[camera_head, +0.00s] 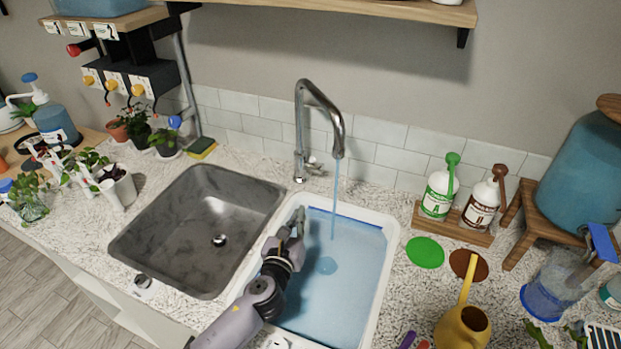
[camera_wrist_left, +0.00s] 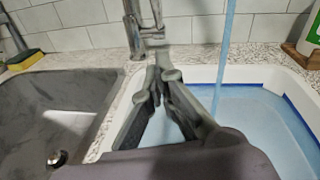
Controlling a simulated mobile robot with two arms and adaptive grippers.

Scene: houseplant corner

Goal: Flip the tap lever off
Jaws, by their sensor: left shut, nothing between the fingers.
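The chrome tap (camera_head: 301,130) stands behind the two sinks, and a stream of water (camera_head: 335,200) runs from its spout into the white basin. The tap lever (camera_head: 315,167) sticks out to the right at the foot of the tap. In the left wrist view the tap body (camera_wrist_left: 134,30) rises just beyond my fingers, and the lever (camera_wrist_left: 153,40) is partly covered by the fingertips. My left gripper (camera_head: 297,218) is shut and empty, in front of the tap and below the lever. My right gripper is not in view.
The grey sink (camera_head: 150,238) is empty, left of the white basin (camera_head: 386,270) of blue water. A wooden rack (camera_head: 452,227) with two pump bottles stands right of the tap. A yellow watering can (camera_head: 458,328) is at the front right. A sponge (camera_head: 201,148) lies at the back left.

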